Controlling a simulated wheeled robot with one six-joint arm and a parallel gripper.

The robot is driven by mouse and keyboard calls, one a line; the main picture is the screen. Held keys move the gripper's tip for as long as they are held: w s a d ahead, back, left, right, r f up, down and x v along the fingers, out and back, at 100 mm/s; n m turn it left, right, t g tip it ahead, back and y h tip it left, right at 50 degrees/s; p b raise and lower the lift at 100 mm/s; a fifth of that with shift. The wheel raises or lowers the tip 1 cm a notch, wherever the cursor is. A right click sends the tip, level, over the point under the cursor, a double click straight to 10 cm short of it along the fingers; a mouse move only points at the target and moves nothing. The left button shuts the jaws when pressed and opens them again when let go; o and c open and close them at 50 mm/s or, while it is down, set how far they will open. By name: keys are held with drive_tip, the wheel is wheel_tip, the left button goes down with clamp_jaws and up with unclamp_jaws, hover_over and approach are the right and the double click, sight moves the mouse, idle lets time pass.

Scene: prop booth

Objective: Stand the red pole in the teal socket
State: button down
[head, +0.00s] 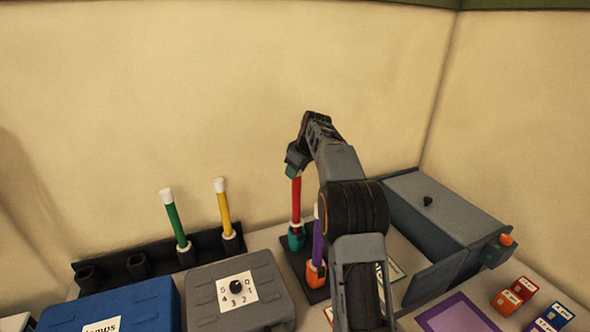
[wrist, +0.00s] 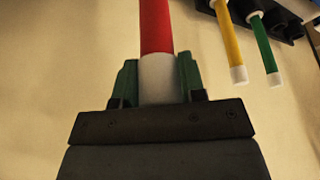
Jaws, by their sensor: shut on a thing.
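The red pole (head: 296,198) is upright, its lower white end at the mouth of the teal socket (head: 296,239). How deep it sits inside, I cannot tell. My gripper (head: 292,168) is shut on the pole's upper end. In the wrist view, the green jaws of my gripper (wrist: 160,82) close around the pole's white end, with the red part (wrist: 156,27) running away from them. The teal socket is not clearly seen in the wrist view.
A purple pole (head: 317,245) stands in an orange socket (head: 316,274) close by. Green (head: 174,222) and yellow (head: 223,207) poles stand in a black rack (head: 110,267) with empty holders. A grey dial box (head: 262,308), blue case (head: 110,310) and grey cabinet (head: 440,205) stand around.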

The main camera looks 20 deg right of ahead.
drive_tip(key=shift+f+b, duration=0.85)
drive_tip(key=shift+f, duration=0.45)
drive_tip(key=c, duration=0.6)
unclamp_jaws()
drive_tip(key=p+v, duration=0.1)
drive_tip(key=v, duration=1.3)
drive_tip(key=shift+w, duration=0.1)
drive_tip(key=shift+a+f, duration=0.1)
